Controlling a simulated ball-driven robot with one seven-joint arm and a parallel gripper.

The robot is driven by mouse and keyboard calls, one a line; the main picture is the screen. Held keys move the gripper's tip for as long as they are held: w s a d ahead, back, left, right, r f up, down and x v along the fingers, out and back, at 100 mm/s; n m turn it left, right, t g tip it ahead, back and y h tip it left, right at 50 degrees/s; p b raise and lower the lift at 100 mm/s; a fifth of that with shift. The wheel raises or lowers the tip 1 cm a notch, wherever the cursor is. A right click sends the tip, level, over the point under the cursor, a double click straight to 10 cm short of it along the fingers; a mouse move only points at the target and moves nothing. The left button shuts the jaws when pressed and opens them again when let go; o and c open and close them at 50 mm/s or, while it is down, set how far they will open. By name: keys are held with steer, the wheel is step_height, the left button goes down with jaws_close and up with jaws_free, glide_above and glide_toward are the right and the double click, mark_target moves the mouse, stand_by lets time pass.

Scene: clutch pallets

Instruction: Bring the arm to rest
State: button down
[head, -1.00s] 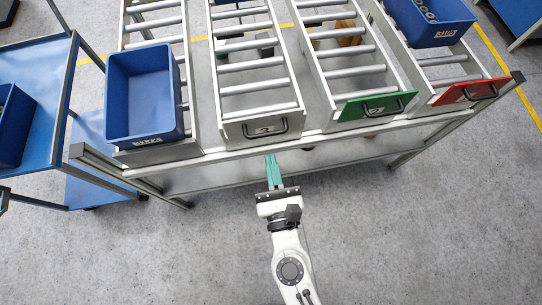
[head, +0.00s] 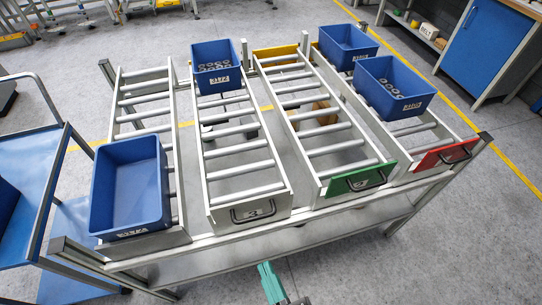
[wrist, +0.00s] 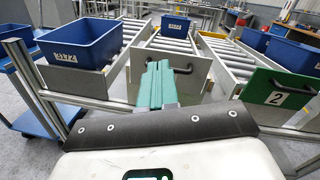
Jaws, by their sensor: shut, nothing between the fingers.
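My gripper (head: 268,277) shows at the bottom edge of the head view, its green fingers together with nothing between them. It is in front of the rack's front rail, below the drawer front marked 3. In the wrist view the green fingers (wrist: 157,84) are closed and point toward the rack (head: 300,238). They overlap the grey drawer front there, and I cannot tell the exact gap. Most of my arm is outside the head view.
An empty blue bin (head: 131,184) stands at the front left lane. Blue bins with grey rings stand farther back (head: 216,66) and on the red-fronted lane (head: 393,86). A blue trolley (head: 28,190) stands left. Open floor lies at the front right (head: 430,270).

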steer(key=d+f+n+g, duration=1)
steer(key=d+n, duration=0.1)
steer(key=n, duration=1.1)
steer(key=s+d+n+g+h, duration=0.2)
steer(key=s+d+g+h, duration=0.1)
steer(key=d, duration=0.5)
steer(key=s+d+n+g+h, duration=0.3)
steer(key=s+d+h, duration=0.1)
steer(key=d, duration=0.4)
steer(key=shift+s+d+f, duration=0.35)
steer(key=shift+s+f, duration=0.05)
steer(key=shift+f, duration=0.05)
